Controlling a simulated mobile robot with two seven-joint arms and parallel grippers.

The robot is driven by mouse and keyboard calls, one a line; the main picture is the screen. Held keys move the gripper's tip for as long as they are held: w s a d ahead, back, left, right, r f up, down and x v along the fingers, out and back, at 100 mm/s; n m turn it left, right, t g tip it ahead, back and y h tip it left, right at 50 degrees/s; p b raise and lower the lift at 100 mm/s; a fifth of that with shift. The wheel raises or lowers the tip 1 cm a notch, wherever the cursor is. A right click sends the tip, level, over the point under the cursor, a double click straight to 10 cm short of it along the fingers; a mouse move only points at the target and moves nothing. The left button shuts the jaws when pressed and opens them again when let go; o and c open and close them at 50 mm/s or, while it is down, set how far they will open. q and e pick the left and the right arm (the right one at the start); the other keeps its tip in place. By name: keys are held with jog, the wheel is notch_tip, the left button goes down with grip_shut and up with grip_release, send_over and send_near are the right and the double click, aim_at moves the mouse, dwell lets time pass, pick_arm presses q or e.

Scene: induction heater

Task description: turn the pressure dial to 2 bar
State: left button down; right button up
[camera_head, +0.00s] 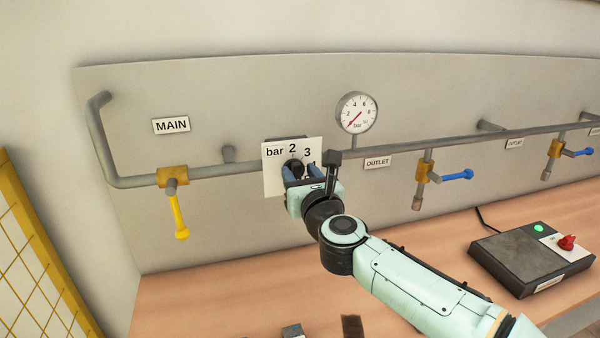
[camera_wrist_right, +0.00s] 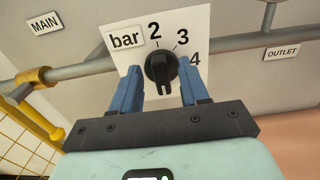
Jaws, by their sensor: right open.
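The pressure dial (camera_wrist_right: 161,67) is a black round knob on a white plate (camera_wrist_right: 197,22) marked "bar", 2, 3 and 4. In the head view the dial (camera_head: 293,168) is partly covered by my right gripper (camera_head: 302,172). In the right wrist view the open blue fingers of my right gripper (camera_wrist_right: 158,88) stand on either side of the knob's lower part; I cannot tell whether they touch it. A round gauge (camera_head: 356,113) above the pipe has a red needle pointing to the lower left. My left gripper is not in view.
A pipe (camera_head: 460,142) runs along the grey panel. A yellow valve lever (camera_head: 180,217) hangs left of the dial, and blue levers (camera_head: 456,175) are to the right. A dark box (camera_head: 532,258) with a red knob sits on the wooden bench (camera_head: 210,300).

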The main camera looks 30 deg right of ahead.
jog(key=shift+w+d, duration=0.1)
jog(key=shift+w, duration=0.2)
grip_shut()
